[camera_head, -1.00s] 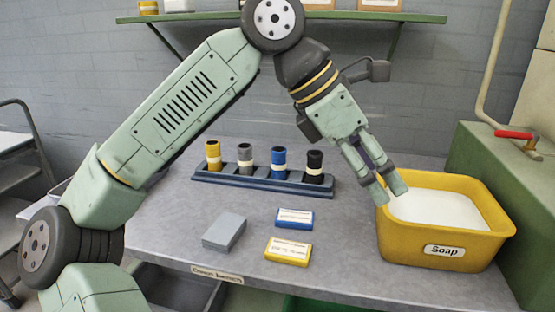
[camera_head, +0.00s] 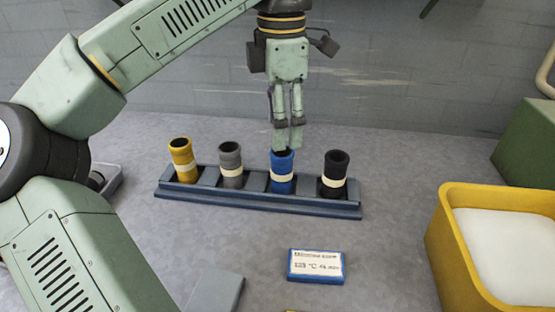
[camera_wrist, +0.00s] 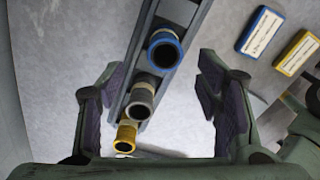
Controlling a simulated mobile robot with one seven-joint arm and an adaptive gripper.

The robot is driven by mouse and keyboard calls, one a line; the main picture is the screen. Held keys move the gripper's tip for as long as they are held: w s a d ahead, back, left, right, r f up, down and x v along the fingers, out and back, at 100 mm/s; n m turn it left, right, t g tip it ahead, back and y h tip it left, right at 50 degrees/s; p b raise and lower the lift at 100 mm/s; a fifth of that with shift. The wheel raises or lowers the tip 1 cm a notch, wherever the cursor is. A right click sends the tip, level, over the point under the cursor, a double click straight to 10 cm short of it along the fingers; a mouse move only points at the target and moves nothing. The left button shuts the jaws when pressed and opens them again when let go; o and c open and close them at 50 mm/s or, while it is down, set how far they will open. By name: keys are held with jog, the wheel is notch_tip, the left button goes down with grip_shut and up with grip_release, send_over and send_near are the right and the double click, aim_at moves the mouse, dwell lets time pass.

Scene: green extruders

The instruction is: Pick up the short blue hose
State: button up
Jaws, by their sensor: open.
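The short blue hose (camera_head: 282,165) stands upright in the dark blue rack (camera_head: 255,205), third from the left, with a cream band around it. In the wrist view its blue-rimmed top (camera_wrist: 178,46) shows open end up. My gripper (camera_head: 289,148) points down, its fingertips overlapping the hose's upper rim in the head view. In the wrist view my gripper (camera_wrist: 158,92) is open, with its jaws wide apart and nothing held between them. The blue hose top lies in the gap between the jaws, toward the upper part of the picture.
Yellow (camera_head: 183,160), grey (camera_head: 230,160) and black (camera_head: 334,168) hoses stand in the same rack. A blue labelled block (camera_head: 316,266) lies in front. A yellow soap bin (camera_head: 450,245) stands at the right.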

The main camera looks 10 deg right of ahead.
aim_at(282, 164)
jog(key=f, duration=0.6)
jog(key=f+p, duration=0.1)
jog(key=f, duration=0.2)
jog(key=shift+s+f, duration=0.3)
jog(key=shift+c, duration=0.6)
grip_shut()
jog(key=shift+r, duration=0.1)
jog(key=shift+d+r, duration=0.1)
jog(key=shift+r, duration=0.35)
jog(key=shift+s+a+r+b, duration=0.1)
jog(key=shift+s+r+b, duration=0.2)
jog(key=shift+r, duration=0.3)
jog(key=shift+s+a+r+b, duration=0.1)
jog(key=shift+s+r+b, duration=0.15)
jog(key=shift+r, duration=0.35)
jog(key=s+a+b, duration=0.1)
jog(key=s+a, duration=0.1)
jog(key=s, duration=0.5)
jog(key=s+a+r+b, duration=0.1)
jog(key=s+a+b, duration=0.1)
jog(key=s, duration=0.5)
jog(key=shift+a+r, duration=0.3)
